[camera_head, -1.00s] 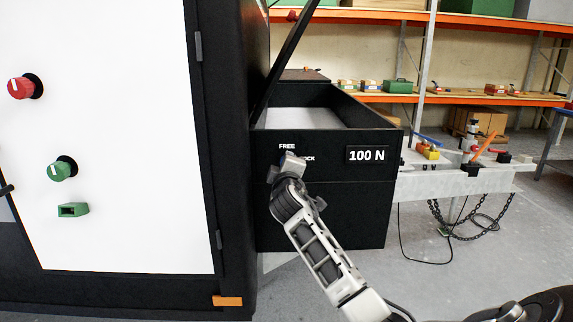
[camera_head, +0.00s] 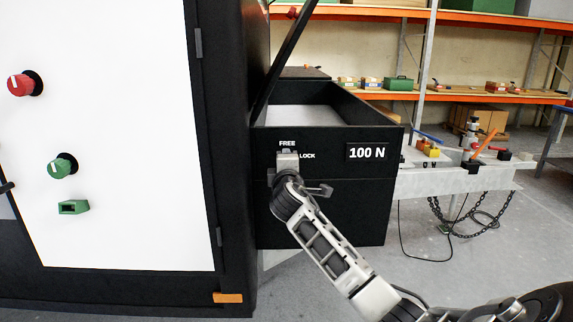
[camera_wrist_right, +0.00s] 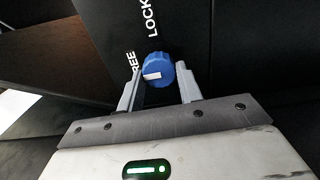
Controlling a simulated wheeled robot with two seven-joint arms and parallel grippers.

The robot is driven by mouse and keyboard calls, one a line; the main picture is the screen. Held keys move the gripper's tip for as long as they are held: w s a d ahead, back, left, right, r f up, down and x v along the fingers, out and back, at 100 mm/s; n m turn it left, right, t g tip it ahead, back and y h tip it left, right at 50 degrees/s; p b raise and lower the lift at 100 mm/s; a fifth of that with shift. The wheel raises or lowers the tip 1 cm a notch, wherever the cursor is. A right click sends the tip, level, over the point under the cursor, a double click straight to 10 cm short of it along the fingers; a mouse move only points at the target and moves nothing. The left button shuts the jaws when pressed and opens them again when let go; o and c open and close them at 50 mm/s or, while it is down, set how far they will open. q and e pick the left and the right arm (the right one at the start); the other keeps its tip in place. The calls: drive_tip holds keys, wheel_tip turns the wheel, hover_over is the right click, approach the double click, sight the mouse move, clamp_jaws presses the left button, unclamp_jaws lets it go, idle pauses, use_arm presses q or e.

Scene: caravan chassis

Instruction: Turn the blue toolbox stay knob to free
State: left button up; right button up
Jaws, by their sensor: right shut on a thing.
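The blue stay knob (camera_wrist_right: 159,69) shows in the right wrist view on the black toolbox face, between the two fingers of my right gripper (camera_wrist_right: 160,82). The gripper is shut on it. The knob's white mark points left in that view, toward the FREE label (camera_wrist_right: 131,62); the LOCK label (camera_wrist_right: 151,18) lies above the knob. In the head view my right gripper (camera_head: 287,157) hides the knob and points up, just below FREE (camera_head: 287,143), with LOCK (camera_head: 307,156) to its right. The black toolbox (camera_head: 340,215) has its lid (camera_head: 287,55) raised. My left gripper is not in view.
A white panel (camera_head: 120,120) with a red knob (camera_head: 20,84) and a green knob (camera_head: 60,166) stands left. A "100 N" plate (camera_head: 367,152) is right of the stay knob. The grey drawbar (camera_head: 455,182) extends right. Shelves (camera_head: 480,92) stand behind.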

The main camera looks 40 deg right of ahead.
drive_tip(key=o, duration=1)
drive_tip(key=shift+s+a, duration=0.1)
drive_tip(key=shift+a, duration=0.05)
drive_tip(key=b+v, duration=0.2)
drive_tip(key=v, duration=1.3)
drive_tip(key=shift+s+a, duration=0.2)
drive_tip(key=shift+s, duration=0.1)
